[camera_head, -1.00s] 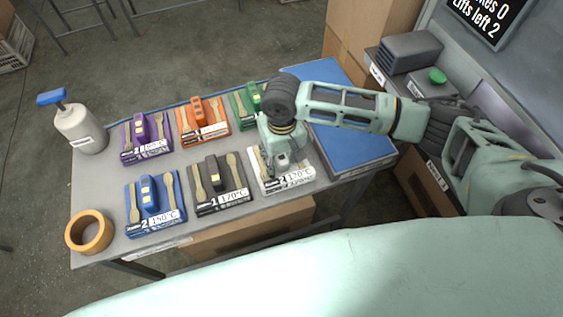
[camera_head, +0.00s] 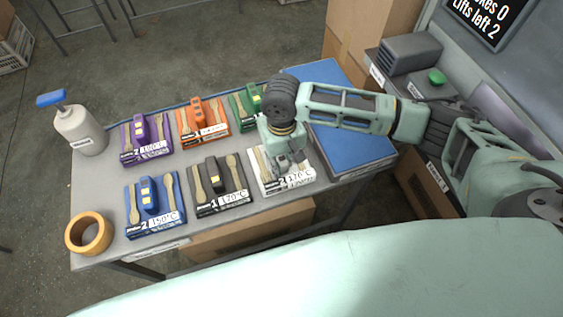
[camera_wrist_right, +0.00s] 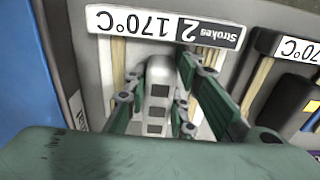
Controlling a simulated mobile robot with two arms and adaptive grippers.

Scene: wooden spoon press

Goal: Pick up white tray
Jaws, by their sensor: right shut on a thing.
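The white tray (camera_head: 302,181) sits at the front right of the grey table, with a label reading "2 170°C" and wooden spoons on it. My right gripper (camera_head: 287,163) reaches down over it from the right and covers much of it. In the right wrist view the right gripper (camera_wrist_right: 160,105) has its green fingers on both sides of the tray's pale upright handle (camera_wrist_right: 159,90), shut on it. The tray's label (camera_wrist_right: 167,27) shows upside down there. The tray appears to rest on the table. My left gripper is not in view.
A black tray (camera_head: 220,205) stands close left of the white one, and a green tray (camera_head: 240,118) behind it.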

